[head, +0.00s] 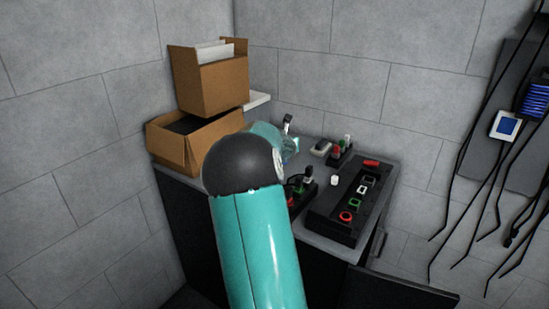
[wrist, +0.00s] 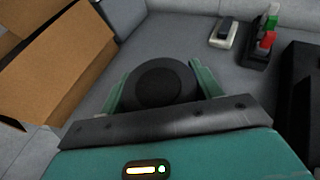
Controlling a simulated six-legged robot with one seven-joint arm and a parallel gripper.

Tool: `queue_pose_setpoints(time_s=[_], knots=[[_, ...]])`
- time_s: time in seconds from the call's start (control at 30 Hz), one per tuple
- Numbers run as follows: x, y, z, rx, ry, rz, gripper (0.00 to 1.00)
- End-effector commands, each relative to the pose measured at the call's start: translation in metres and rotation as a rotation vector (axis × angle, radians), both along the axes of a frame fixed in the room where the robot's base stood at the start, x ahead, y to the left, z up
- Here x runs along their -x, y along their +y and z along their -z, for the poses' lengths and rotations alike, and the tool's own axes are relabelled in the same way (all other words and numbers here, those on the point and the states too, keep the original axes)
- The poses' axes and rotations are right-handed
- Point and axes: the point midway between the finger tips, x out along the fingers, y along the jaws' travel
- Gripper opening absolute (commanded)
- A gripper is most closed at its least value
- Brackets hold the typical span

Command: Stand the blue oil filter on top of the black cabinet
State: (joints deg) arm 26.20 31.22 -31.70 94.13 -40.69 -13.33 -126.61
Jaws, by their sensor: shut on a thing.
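The black cabinet (head: 185,222) stands in the corner and has a grey top, which also shows in the wrist view (wrist: 185,28). My gripper (wrist: 159,88) is over that top, with its teal fingers either side of a round dark thing, and is shut on it. I take this thing to be the oil filter (wrist: 158,82), seen from its dark end; only a thin bluish edge shows at its right. Its lower part is hidden, so I cannot tell whether it touches the top. In the head view my arm hides most of my gripper (head: 291,146) and the filter.
Two cardboard boxes (head: 212,84) are stacked at the cabinet's back left, close to my gripper. A black control panel (head: 334,218) with buttons lies at the right. Small switch units (head: 341,152) stand at the back. Bare grey top shows behind the filter.

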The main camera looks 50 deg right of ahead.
Motion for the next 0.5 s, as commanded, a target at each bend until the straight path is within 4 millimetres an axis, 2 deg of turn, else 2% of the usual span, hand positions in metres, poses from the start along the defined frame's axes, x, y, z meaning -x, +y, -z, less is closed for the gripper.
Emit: queue_pose_setpoints(time_s=[0.2,0.37,0.5], knots=[[-0.038,-0.031,0.026,-0.001,0.001,0.0,0.33],[-0.056,-0.045,0.054,-0.001,0.001,0.0,0.33],[-0.067,-0.053,0.068,0.001,-0.001,-0.001,0.33]])
